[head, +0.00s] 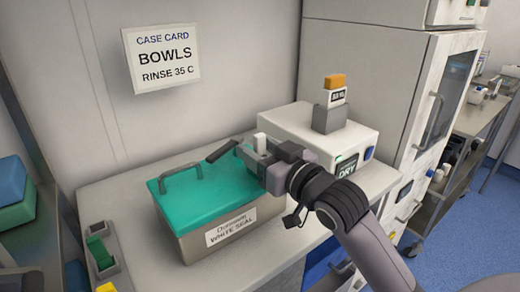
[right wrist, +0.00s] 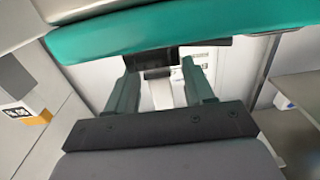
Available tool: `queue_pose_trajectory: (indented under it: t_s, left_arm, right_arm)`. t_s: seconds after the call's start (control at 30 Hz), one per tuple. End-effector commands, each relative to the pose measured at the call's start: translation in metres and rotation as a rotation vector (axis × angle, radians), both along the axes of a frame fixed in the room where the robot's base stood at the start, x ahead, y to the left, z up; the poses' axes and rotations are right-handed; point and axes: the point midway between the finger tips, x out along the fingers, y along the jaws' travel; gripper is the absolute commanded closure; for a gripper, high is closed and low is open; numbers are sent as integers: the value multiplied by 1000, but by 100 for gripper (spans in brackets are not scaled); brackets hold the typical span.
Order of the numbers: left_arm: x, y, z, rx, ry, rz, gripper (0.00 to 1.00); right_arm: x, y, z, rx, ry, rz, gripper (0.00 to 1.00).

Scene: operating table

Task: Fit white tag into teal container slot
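The teal container (head: 228,193) has a teal lid and a metal body with a "WHITE SEAL" label. It stands on the counter, and its lid also shows in the right wrist view (right wrist: 180,28). My right gripper (head: 248,153) is at the lid's rear right corner. A small white piece (head: 259,142), perhaps the white tag, stands upright by its fingers. In the right wrist view the fingers are apart, with a black part (right wrist: 158,62) and a white piece (right wrist: 164,94) between them. Whether they grip either is unclear. The slot cannot be made out. My left gripper is out of view.
A white dryer box (head: 290,125) stands behind on the right, with a grey holder (head: 333,118) carrying an orange-topped tag (head: 335,92). A black bar (head: 222,150) lies at the lid's back edge. A grey rack with a green piece (head: 98,250) stands at left.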

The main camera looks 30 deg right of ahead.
Motion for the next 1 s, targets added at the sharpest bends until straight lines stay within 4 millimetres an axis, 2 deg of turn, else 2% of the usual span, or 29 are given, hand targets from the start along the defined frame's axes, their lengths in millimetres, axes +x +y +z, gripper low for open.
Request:
queue_pose_trajectory:
  t_s: [0.17, 0.27, 0.57, 0.63, 1.0]
  left_arm:
    - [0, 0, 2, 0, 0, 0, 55]
    - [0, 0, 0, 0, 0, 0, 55]
    - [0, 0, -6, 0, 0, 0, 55]
    - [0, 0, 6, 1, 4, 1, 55]
    - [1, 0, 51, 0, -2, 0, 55]
  right_arm:
    - [0, 0, 5, 0, -2, 0, 47]
    - [-9, -2, 2, 0, -1, 0, 47]
    - [-58, -9, 1, -1, 1, 1, 47]
    - [-63, -10, 7, 1, 5, 1, 47]
    - [-83, -13, 7, 3, 6, 0, 47]
